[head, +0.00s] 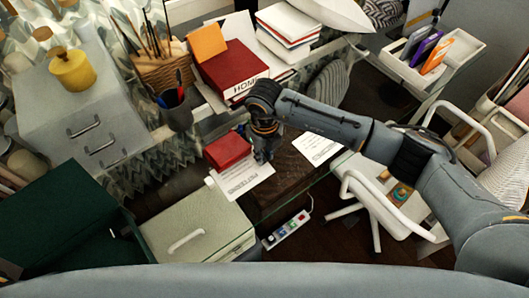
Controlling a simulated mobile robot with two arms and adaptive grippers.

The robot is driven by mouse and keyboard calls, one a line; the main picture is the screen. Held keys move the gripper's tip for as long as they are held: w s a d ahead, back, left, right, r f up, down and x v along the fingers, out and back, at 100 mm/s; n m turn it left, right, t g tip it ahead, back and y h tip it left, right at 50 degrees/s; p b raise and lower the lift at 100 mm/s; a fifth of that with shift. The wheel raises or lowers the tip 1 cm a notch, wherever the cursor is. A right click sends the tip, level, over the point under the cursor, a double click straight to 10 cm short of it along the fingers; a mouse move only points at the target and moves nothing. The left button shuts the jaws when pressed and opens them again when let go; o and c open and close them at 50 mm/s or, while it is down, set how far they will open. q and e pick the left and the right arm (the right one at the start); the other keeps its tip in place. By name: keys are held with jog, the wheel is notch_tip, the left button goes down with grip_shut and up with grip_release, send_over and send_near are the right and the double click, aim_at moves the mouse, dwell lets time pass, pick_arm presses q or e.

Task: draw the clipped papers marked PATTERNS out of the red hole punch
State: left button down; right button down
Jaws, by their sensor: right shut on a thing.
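The red hole punch (227,149) sits near the middle of the head view on a glass-topped desk. The clipped papers (242,181), white with printed lines and a heading too small to read surely, lie against its near side. I cannot tell how far their far edge goes into the punch. My right gripper (262,157) comes down from the right, just right of the punch, and is shut on the right-hand edge of the papers. Its fingertips are small and partly hidden. My left gripper is not in view.
Another printed sheet (318,149) lies to the right. A pale green box (193,225) is in front, beside a power strip (287,230). A white chair (385,205) stands right.

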jog(key=shift+s+d+r+p, duration=0.1)
jog(key=shift+s+d+p, duration=0.65)
jog(key=shift+s, duration=0.25)
jog(key=shift+s+d+p, duration=0.45)
jog(key=shift+s+d, duration=0.35)
jog(key=shift+s, duration=0.25)
jog(key=shift+s+d+p, duration=0.45)
jog(key=shift+s+d, duration=0.3)
jog(key=shift+s, duration=0.25)
notch_tip(320, 180, up, 8)
jog(key=p, duration=0.5)
jog(key=shift+a, duration=0.1)
